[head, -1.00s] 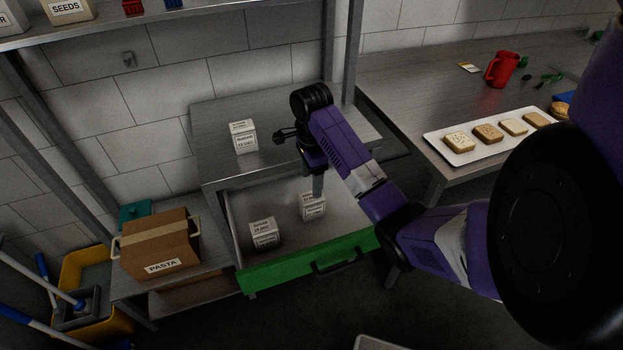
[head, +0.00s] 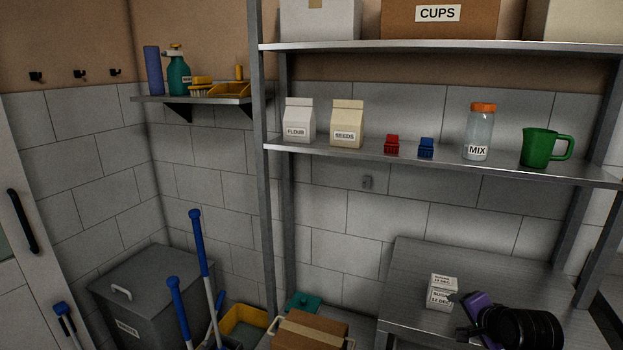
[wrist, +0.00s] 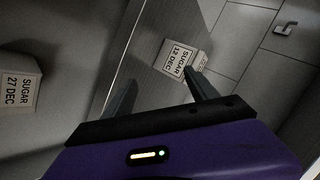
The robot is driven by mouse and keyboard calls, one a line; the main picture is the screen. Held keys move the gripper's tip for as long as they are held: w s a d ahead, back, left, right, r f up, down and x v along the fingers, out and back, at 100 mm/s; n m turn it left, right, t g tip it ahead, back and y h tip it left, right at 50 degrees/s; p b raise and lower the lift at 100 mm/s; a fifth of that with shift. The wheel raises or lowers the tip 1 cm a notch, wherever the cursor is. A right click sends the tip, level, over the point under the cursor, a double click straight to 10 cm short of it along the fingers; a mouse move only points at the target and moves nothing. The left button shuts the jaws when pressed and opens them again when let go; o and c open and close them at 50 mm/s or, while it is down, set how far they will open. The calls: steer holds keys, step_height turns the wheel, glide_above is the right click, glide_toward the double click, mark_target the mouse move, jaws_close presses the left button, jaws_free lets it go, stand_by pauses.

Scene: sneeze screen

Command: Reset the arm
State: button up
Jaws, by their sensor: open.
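My gripper shows in the wrist view (wrist: 162,92), its two dark fingers spread apart with nothing between them. In the head view only my purple and black wrist part shows at the lower right, beside a white sugar box (head: 442,290) on the grey counter (head: 410,262); the fingertips are not clear there. The wrist view shows a sugar box marked 12 DEC (wrist: 181,58) beyond the right finger. Another sugar box marked 27 DEC (wrist: 18,85) is at the left edge of that view.
Above the counter, a metal shelf (head: 390,153) holds flour, seeds, red and blue clips, a MIX jar and a green jug (head: 543,147). A cardboard box (head: 308,332) is at the bottom. Blue-handled mops (head: 203,250) and a grey bin (head: 150,290) stand left.

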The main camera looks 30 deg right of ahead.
steer(key=s+a+r+n+t+h, duration=0.1)
steer(key=s+a+n+t, duration=0.15)
steer(key=a, duration=0.75)
steer(key=s+a+r+n+t+h, duration=0.15)
steer(key=a+n+t, duration=0.25)
steer(key=a, duration=0.6)
steer(key=s+a+n+y, duration=0.4)
steer(key=s+a+n, duration=0.2)
steer(key=s+a, duration=0.4)
steer(key=s+a+n+y+b, duration=0.1)
steer(key=s+a+n+y, duration=0.2)
steer(key=s+a+n, duration=0.3)
steer(key=s+a, duration=0.4)
steer(key=s, duration=0.6)
steer(key=shift+s+a+r+y+b, duration=0.25)
steer(key=shift+s+a+y+b, duration=0.05)
steer(key=shift+s+a+y, duration=0.1)
steer(key=shift+d, duration=0.1)
steer(key=shift+c, duration=0.5)
